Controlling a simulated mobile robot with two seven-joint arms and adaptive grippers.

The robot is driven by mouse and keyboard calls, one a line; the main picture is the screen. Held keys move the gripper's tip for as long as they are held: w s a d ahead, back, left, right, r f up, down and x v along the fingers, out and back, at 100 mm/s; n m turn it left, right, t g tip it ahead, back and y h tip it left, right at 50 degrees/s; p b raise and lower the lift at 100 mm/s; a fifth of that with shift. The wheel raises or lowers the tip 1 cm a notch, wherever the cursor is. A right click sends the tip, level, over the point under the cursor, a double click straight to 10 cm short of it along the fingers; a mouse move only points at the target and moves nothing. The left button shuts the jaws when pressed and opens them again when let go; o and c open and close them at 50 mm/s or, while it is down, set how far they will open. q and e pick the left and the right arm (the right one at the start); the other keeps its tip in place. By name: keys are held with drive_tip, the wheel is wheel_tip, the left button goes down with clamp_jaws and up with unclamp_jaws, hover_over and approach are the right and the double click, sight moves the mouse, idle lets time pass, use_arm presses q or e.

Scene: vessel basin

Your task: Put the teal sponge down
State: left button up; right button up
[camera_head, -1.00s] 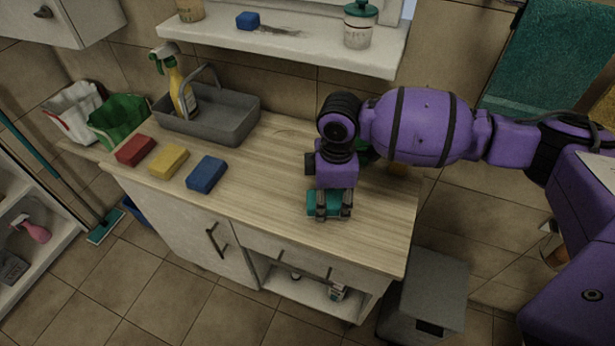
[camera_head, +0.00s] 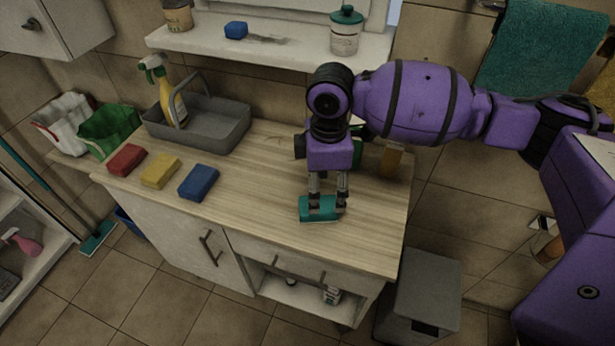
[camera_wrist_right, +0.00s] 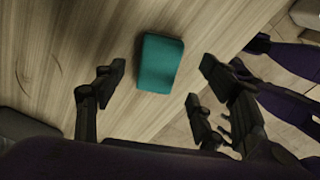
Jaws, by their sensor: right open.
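The teal sponge (camera_head: 318,209) lies flat on the wooden counter (camera_head: 262,203), near its front edge, in the head view. My right gripper (camera_head: 327,203) is just above and behind it, pointing down, and its fingers overlap the sponge's back part in this view. In the right wrist view the teal sponge (camera_wrist_right: 159,63) lies on the wood beyond the open fingers (camera_wrist_right: 155,85), with clear space on both sides. The right gripper is open and holds nothing. My left gripper is not in view.
Red (camera_head: 127,160), yellow (camera_head: 160,170) and blue (camera_head: 198,183) sponges lie in a row to the left. A grey caddy (camera_head: 225,133) with a spray bottle stands behind them. An amber object (camera_head: 391,160) stands behind the right arm. Counter between blue and teal sponges is clear.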

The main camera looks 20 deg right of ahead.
sight(323, 204)
wheel_tip(323, 204, up, 5)
drive_tip(key=shift+r, duration=0.2)
idle(0.6)
